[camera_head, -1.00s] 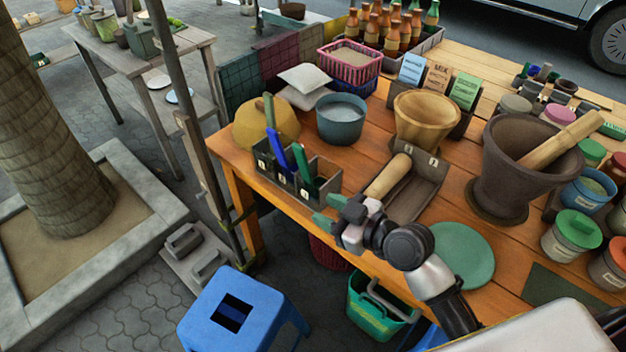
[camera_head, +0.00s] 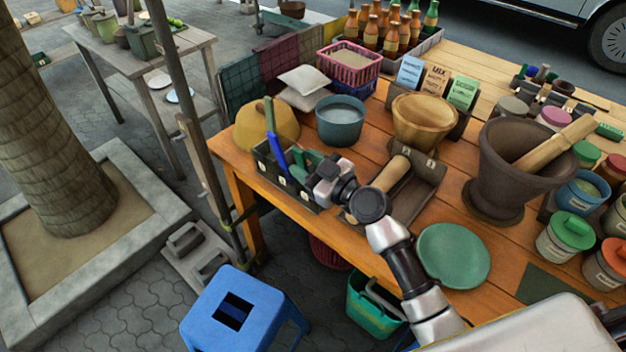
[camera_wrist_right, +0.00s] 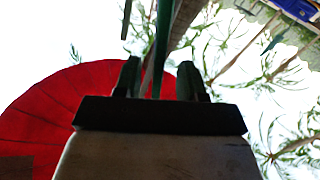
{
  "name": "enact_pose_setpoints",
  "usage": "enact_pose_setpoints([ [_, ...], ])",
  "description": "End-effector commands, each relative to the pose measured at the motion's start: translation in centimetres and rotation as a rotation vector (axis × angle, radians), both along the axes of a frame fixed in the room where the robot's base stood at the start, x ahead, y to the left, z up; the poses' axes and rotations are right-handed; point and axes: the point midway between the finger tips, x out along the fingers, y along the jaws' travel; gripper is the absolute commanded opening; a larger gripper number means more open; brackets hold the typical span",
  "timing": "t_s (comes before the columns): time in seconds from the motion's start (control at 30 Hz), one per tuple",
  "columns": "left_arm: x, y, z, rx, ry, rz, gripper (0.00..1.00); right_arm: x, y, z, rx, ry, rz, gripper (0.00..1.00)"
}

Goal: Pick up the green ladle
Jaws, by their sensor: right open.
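The green ladle (camera_wrist_right: 163,45) stands with its handle upright between the two fingers of my right gripper (camera_wrist_right: 159,80) in the right wrist view. The gripper is open, with gaps showing beside the handle. In the head view my right gripper (camera_head: 303,166) is over the right part of the dark utensil rack (camera_head: 290,191) at the table's left front. There the green of the ladle and the green fingertips are hard to tell apart, and the ladle's lower part is hidden. My left gripper is not in view.
A blue-handled utensil (camera_head: 273,149) stands in the rack, left of my gripper. A yellow-brown rounded thing (camera_head: 284,121) is behind the rack, and a teal bowl (camera_head: 341,122) is behind my gripper. A green disc (camera_head: 453,254) lies near the front edge.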

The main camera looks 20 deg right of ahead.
Motion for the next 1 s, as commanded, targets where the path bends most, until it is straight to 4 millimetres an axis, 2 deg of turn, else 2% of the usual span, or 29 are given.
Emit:
enact_pose_setpoints([
  [0.1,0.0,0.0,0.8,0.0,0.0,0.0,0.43,1.7,0.8,0.2,0.004,0.001,0.0,0.4],
  [0.2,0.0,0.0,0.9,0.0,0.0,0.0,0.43,2.6,1.4,0.1,0.003,0.001,0.0,0.4],
  [0.47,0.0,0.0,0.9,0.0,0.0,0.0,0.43,2.8,1.6,-0.1,0.001,0.0,0.0,0.4],
  [0.57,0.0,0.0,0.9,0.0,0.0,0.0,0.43,2.8,1.6,-0.1,0.001,0.0,0.0,0.28],
  [0.73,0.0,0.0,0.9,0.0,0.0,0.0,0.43,2.8,1.6,-0.1,0.001,0.0,0.001,0.02],
  [1.0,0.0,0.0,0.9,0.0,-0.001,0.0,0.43,2.8,1.5,-0.1,0.001,0.0,0.0,0.0],
])
